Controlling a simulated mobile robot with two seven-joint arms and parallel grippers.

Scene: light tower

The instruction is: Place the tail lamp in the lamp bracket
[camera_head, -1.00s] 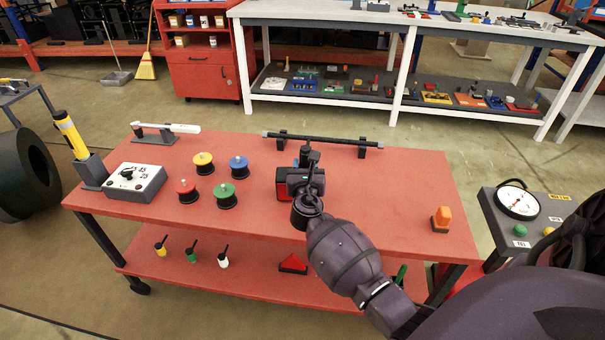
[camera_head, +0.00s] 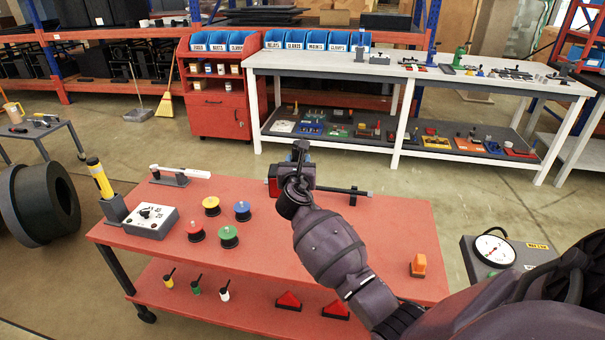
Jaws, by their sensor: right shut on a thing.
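My right gripper (camera_head: 299,160) is in the air over the back part of the red cart top, seen from behind. It is shut on a red block-like thing, taken to be the tail lamp (camera_head: 272,187), whose red side shows at the left of the gripper. The gripper and wrist hide most of the lamp. I cannot pick out the lamp bracket with certainty. My left gripper is out of view.
The red cart (camera_head: 330,262) carries several coloured spools, a grey switch box (camera_head: 152,220), a dark bar (camera_head: 340,189) partly hidden by my gripper, and an orange lamp (camera_head: 418,265). A white workbench (camera_head: 300,62) stands behind, with floor between.

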